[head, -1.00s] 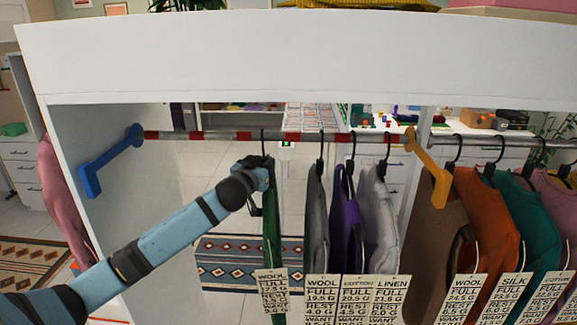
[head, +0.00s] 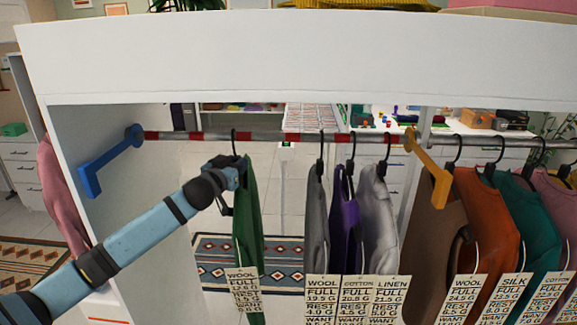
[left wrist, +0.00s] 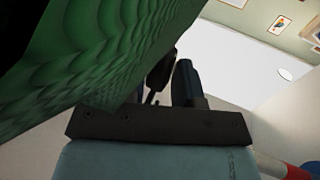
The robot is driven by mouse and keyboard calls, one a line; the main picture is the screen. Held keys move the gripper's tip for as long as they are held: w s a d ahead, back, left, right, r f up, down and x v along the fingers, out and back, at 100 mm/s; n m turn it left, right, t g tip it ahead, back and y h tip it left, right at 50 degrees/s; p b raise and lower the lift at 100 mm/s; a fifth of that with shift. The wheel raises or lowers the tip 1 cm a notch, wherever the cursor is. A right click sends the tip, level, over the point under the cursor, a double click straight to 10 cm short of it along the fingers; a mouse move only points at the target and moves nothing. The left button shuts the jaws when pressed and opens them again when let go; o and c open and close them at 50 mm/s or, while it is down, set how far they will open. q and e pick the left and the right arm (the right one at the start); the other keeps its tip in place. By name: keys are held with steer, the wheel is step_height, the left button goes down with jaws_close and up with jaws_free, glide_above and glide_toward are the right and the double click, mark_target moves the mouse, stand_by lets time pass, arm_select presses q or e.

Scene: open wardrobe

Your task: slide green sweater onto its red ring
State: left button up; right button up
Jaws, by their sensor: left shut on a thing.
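The green sweater (head: 249,215) hangs on a black hanger from the rail (head: 265,136) in the left bay, with a paper tag at its lower left. The rail carries red rings, one of them (head: 196,136) left of the hanger hook. My left gripper (head: 236,170) is shut at the top of the green sweater's hanger, just below the rail. In the left wrist view the green knit (left wrist: 85,65) fills the left side, beside the dark fingers (left wrist: 172,82). My right gripper is out of view.
Grey (head: 316,215), purple (head: 345,220) and pale (head: 381,215) garments hang right of the green sweater. A blue bracket (head: 105,165) and a yellow bracket (head: 430,170) flank this rail section. The rail is clear between the blue bracket and the green sweater.

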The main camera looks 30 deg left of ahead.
arm_select(q)
steer(key=s+a+p, duration=0.1)
steer(key=s+a, duration=0.3)
steer(key=a, duration=0.3)
steer(key=shift+s+a+p, duration=0.35)
steer(key=o, duration=0.4)
steer(key=shift+s+a+f, duration=0.1)
steer(key=shift+s+a, duration=0.05)
steer(key=shift+a, duration=0.05)
steer(key=shift+c, duration=0.2)
steer(key=o, duration=0.5)
steer(key=shift+f, duration=0.15)
steer(key=shift+s+d+r+b, duration=0.1)
steer(key=shift+s+d+b, duration=0.3)
steer(key=shift+s, duration=1.85)
steer(key=shift+s+d+r+b, duration=0.1)
steer(key=shift+s+d+b, duration=0.3)
steer(key=shift+s, duration=1.9)
steer(key=shift+s+d+b, duration=0.2)
steer(key=shift+s+d, duration=0.35)
steer(key=shift+s, duration=1.7)
